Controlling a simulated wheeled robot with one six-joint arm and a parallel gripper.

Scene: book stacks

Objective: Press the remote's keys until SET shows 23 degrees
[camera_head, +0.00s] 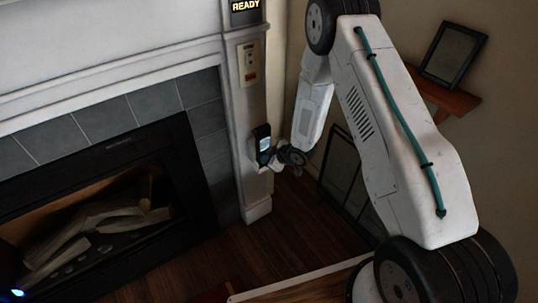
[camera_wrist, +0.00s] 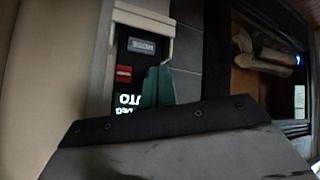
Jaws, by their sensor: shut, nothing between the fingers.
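The remote (camera_head: 263,143) is a dark unit with a pale lit screen, mounted on the white fireplace pillar. In the wrist view it appears upside down, with a red key (camera_wrist: 123,74), a grey label and lit text reading AUTO, with part of another line that looks like "deg". The SET number cannot be read; much of the screen is hidden. My gripper (camera_wrist: 157,86) shows teal fingers, shut and empty, in front of the remote beside the red key. Whether they touch it cannot be told. In the head view my wrist is just right of the remote.
A beige wall panel (camera_head: 249,62) sits above the remote, and a READY sign (camera_head: 246,6) above that. A fireplace with logs (camera_head: 95,225) is to the left. A small shelf (camera_head: 445,95) with a picture frame (camera_head: 453,54) is at right. Dark wood floor lies below.

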